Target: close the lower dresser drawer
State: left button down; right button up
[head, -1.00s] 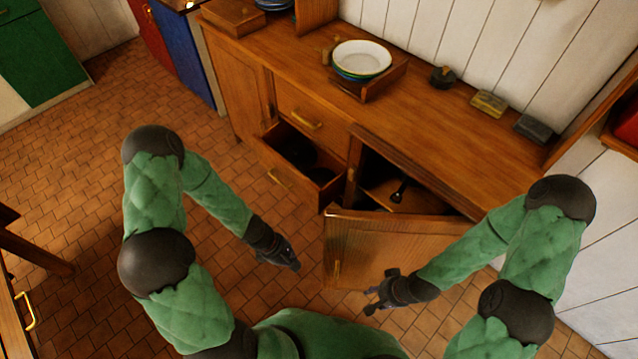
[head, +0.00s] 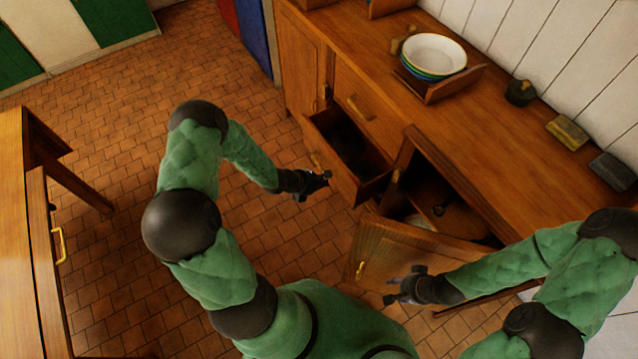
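The wooden dresser (head: 450,130) stands along the wall. Its lower drawer (head: 345,180) is pulled out below a shut upper drawer (head: 365,112). The lower drawer has a dark interior, and a brass handle (head: 316,160) shows on its front. My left gripper (head: 318,184) is just in front of the drawer front, near the handle; I cannot tell whether it touches, and its fingers look apart. My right gripper (head: 394,290) is in front of the open cupboard door (head: 400,250), low down, with its fingers apart and nothing visible in them.
The open cupboard door juts out to the right of the drawer. A stack of bowls (head: 435,55) sits in a wooden tray (head: 455,88) on the dresser top. A wooden table (head: 12,180) stands at far left. The tiled floor between is clear.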

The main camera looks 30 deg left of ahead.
pick_arm(q)
jog(key=w+d+f+b, duration=0.1)
jog(key=w, duration=0.1)
jog(key=w+d+f+b, duration=0.1)
jog(key=w, duration=0.1)
jog(key=w+d+f+b, duration=0.1)
jog(key=w, duration=0.1)
jog(key=shift+w+d+f, duration=0.2)
jog(key=shift+d+f, duration=0.05)
jog(key=shift+d, duration=0.1)
pick_arm(e)
notch_tip(320, 180, down, 3)
jog(key=shift+f, duration=0.2)
pick_arm(q)
jog(key=shift+w, duration=0.1)
